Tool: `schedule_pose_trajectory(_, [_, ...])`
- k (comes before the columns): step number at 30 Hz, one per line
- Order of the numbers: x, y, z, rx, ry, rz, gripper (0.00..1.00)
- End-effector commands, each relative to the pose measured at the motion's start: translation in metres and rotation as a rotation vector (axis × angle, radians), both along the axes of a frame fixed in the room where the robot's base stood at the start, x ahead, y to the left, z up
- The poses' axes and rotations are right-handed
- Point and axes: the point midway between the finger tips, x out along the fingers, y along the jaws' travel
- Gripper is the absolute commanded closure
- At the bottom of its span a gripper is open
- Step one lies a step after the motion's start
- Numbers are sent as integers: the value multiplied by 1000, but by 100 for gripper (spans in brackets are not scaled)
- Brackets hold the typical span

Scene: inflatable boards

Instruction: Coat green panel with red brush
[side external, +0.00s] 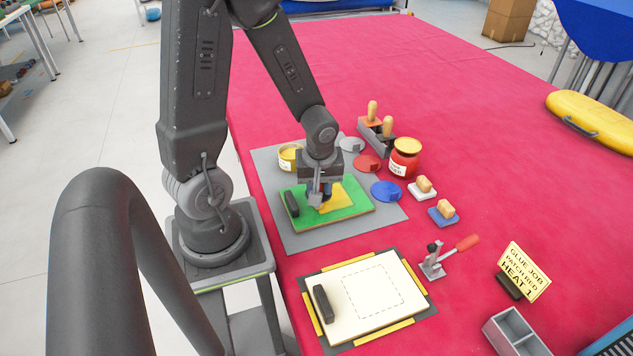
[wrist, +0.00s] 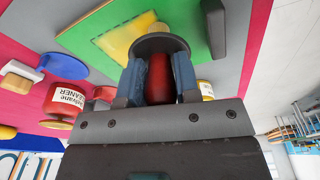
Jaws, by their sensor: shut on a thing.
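The green panel (side external: 352,209) lies flat on a grey mat, with a black bar at its left end and a yellow area on its middle. It also shows in the wrist view (wrist: 185,15). My gripper (side external: 320,197) is over the panel's middle. In the wrist view my gripper (wrist: 160,82) is shut on a red handle, the red brush (wrist: 160,72), with a dark round plate just beyond the fingertips.
A yellow tin (side external: 289,158) stands behind the panel. Grey, red (side external: 367,163) and blue (side external: 386,191) discs lie beside it. A brush rack (side external: 377,139), red can (side external: 404,158) and two sponge blocks stand right. A white board (side external: 376,310), clamp (side external: 433,264) and sign (side external: 523,271) are nearer.

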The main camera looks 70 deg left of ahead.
Motion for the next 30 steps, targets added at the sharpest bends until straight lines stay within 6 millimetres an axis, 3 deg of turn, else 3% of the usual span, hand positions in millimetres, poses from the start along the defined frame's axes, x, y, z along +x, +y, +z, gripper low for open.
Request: schedule_pose_trajectory(30, [90, -1, 3, -2, -3, 0, 96])
